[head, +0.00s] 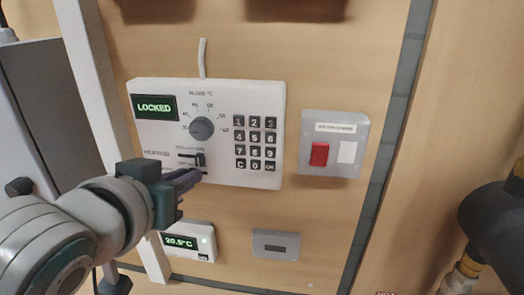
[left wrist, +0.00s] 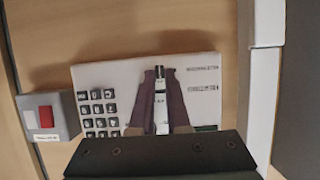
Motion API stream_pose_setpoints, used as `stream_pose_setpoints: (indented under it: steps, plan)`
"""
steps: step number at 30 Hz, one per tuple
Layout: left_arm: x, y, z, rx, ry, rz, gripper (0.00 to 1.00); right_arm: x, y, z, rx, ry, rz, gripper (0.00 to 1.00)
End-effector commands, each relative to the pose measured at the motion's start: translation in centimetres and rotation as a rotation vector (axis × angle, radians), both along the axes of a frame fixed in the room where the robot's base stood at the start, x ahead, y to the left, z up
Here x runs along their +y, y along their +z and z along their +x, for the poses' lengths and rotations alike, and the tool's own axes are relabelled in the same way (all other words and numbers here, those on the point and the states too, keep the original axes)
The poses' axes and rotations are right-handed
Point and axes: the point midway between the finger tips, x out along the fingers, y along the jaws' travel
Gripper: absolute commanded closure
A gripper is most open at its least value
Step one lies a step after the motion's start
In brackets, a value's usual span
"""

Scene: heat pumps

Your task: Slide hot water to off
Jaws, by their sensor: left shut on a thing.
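A white control panel (head: 220,95) on the wooden wall has a green display reading LOCKED (head: 154,107), a round dial (head: 201,128), a keypad (head: 256,143) and small slide switches (head: 196,158) at lower left. Their labels are too small to read surely. My left gripper (head: 196,174) reaches in front of the lower slide area and partly hides it. In the left wrist view, the two purple fingers of this gripper (left wrist: 161,74) close on a small slider knob (left wrist: 159,72) on the panel (left wrist: 120,75). My right gripper does not show.
A grey box with a red switch (head: 319,154) is mounted right of the panel. Below are a thermostat reading 20.5°C (head: 187,241) and a small grey plate (head: 276,244). A white post (head: 92,90) stands left; dark pipework (head: 495,225) is at right.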

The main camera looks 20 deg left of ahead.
Motion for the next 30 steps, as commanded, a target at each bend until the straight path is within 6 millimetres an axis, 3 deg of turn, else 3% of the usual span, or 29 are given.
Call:
stream_pose_setpoints:
  steps: [23, 30]
  plan:
    - [0.0, 0.1, 0.0, -0.001, 0.0, 0.0, 1.0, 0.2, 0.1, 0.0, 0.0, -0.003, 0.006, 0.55]
    - [2.1, 0.1, -0.5, 0.001, 0.002, 0.001, 1.0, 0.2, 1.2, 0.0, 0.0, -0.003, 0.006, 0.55]
